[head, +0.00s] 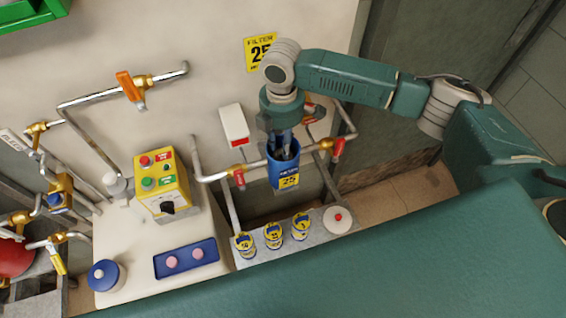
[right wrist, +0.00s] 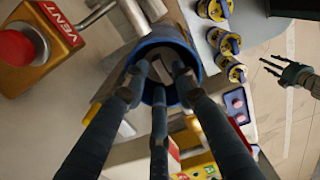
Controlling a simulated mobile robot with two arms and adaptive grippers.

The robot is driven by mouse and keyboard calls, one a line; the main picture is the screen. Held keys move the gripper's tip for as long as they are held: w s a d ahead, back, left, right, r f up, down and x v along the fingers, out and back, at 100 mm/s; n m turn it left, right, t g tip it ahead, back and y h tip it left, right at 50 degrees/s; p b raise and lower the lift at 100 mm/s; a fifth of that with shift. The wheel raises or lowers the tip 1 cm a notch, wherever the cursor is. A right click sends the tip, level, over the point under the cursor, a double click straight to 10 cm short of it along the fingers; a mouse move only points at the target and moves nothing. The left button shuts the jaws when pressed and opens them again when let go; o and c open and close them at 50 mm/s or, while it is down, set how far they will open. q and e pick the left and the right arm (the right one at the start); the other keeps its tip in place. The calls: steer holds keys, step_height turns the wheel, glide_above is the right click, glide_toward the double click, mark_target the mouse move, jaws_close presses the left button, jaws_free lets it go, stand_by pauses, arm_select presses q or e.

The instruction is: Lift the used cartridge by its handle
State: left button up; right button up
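The blue filter housing (head: 284,178) carries a yellow 25 label and stands upright between the pipes. My right gripper (head: 284,150) points down into its open top. In the right wrist view the fingers of this gripper (right wrist: 159,82) reach inside the housing rim (right wrist: 150,44) with a gap between their tips. A pale grey shape (right wrist: 160,68) shows between the fingers, perhaps part of the used cartridge; its handle cannot be made out. My left gripper (right wrist: 287,72) shows at the right of the right wrist view, its fingers spread and empty, away from the housing.
Red-handled valves (head: 337,147) flank the housing closely. Several yellow-and-blue canisters (head: 273,235) and a white disc with a red knob (head: 338,219) stand in front. A yellow button box (head: 161,185) and a blue tray (head: 186,259) are on the left.

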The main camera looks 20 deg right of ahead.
steer(key=shift+f, duration=0.55)
jaws_close()
steer(key=shift+r, duration=0.1)
